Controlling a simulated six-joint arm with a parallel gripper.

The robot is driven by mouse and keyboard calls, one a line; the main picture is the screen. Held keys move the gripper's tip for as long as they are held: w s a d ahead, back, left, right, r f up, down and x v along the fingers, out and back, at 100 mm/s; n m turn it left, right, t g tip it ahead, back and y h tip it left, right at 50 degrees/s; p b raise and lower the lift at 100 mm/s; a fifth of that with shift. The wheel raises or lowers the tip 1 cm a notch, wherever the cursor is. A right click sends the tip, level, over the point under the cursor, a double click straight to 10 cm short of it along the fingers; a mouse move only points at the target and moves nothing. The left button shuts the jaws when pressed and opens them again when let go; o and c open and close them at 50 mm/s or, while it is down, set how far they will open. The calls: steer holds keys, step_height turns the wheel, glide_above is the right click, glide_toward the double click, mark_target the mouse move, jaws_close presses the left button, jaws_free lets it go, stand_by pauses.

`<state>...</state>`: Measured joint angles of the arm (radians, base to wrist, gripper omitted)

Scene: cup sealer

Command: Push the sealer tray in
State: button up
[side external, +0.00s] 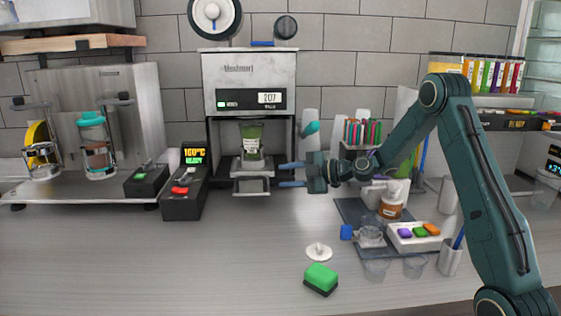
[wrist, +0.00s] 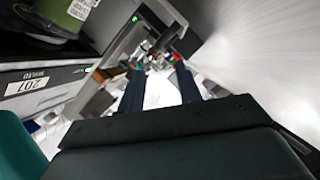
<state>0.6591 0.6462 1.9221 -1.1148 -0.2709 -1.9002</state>
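The cup sealer (side external: 249,70) is a silver machine with a black display panel reading 207, standing against the back wall. Its tray (side external: 252,186) sits low at the opening, its front handle sticking out toward the counter. A green cup (side external: 251,141) stands upright in the tray; it also shows at the top left of the wrist view (wrist: 68,12). My gripper (side external: 283,174) is just right of the tray's front, fingers pointing left, spread apart with nothing between them. Its two dark fingers also show in the wrist view (wrist: 160,85). I cannot tell whether a finger touches the tray.
A black control box (side external: 184,196) with a red button stands left of the sealer. A green sponge (side external: 321,277) and a white round piece (side external: 319,252) lie on the front counter. A dark mat with jars and a white bin (side external: 416,238) is at right. The front-left counter is clear.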

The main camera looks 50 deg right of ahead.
mark_target(258, 178)
steer(key=shift+x, duration=5.95)
steer(key=shift+f, duration=0.1)
jaws_close()
